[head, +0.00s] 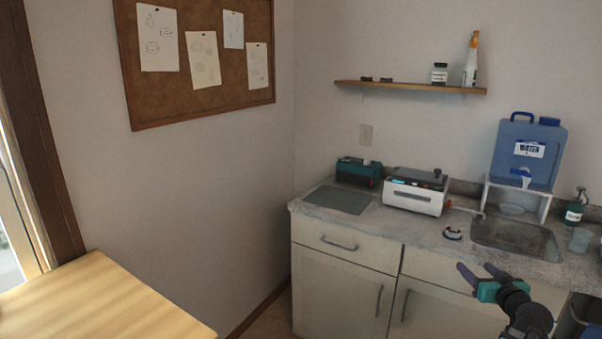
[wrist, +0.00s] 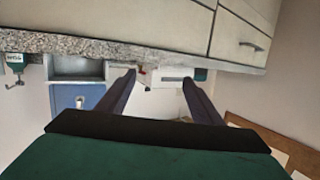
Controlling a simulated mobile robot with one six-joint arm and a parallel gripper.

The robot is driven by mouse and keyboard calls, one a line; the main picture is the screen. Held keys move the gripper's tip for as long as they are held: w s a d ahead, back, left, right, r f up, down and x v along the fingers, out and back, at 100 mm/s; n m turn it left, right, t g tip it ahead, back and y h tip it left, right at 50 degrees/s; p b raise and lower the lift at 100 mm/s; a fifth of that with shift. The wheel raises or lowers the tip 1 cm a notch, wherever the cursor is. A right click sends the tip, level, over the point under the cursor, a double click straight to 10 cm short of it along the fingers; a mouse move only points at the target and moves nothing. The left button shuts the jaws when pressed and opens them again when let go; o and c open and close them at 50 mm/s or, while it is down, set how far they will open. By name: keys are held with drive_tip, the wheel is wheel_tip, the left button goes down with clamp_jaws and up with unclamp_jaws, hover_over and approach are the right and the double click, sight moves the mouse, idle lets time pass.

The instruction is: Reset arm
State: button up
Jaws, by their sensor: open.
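My gripper (head: 480,276) is at the lower right of the head view, in front of the cabinet doors and below the countertop's front edge. It has a teal body and two dark purple fingers, spread apart with nothing between them. In the wrist view my gripper (wrist: 160,95) shows both fingers apart and empty. That view is upside down, with the counter edge (wrist: 130,52) across the top. The gripper touches nothing that I can see.
The counter (head: 455,240) holds a white machine (head: 415,192), a teal box (head: 358,172), a grey mat (head: 340,199), a sink (head: 515,238) and a blue water tank (head: 528,152). A wooden table (head: 100,305) stands at lower left. A shelf (head: 410,86) hangs above.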

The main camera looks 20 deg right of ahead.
drive_tip(key=w+a+f+n+y, duration=0.2)
drive_tip(key=w+a+f+y, duration=0.1)
drive_tip(key=w+a+f, duration=0.7)
drive_tip(key=w+a+f+n+y, duration=0.25)
drive_tip(key=w+a+f, duration=0.35)
drive_tip(key=a, duration=0.6)
drive_tip(key=w+a+f+n+g+y, duration=0.1)
drive_tip(key=a+f+g+y, duration=0.1)
drive_tip(key=a+f, duration=0.45)
drive_tip(key=a+f+n+g+y, duration=0.15)
drive_tip(key=a+f, duration=0.25)
drive_tip(key=a, duration=0.6)
drive_tip(key=w+a+f+n+g+y, duration=0.1)
drive_tip(key=a+f+g+y, duration=0.1)
drive_tip(key=a+f, duration=0.55)
drive_tip(key=s+a+f+n+g, duration=0.1)
drive_tip(key=s+a+f+g, duration=0.3)
drive_tip(key=s+a+f, duration=0.5)
drive_tip(key=s+a+f+n+g, duration=0.1)
drive_tip(key=s+a+f+g, duration=0.3)
drive_tip(key=s+a+f, duration=0.5)
drive_tip(key=s+a+g, duration=0.3)
drive_tip(key=s, duration=0.5)
drive_tip(key=s+d+f+m+g+h, duration=0.1)
drive_tip(key=s+d+m+g+h, duration=0.2)
drive_tip(key=s+d, duration=0.4)
drive_tip(key=shift+s+m+h, duration=0.25)
drive_tip(key=shift+m+h, duration=0.45)
drive_tip(key=shift+m, duration=0.2)
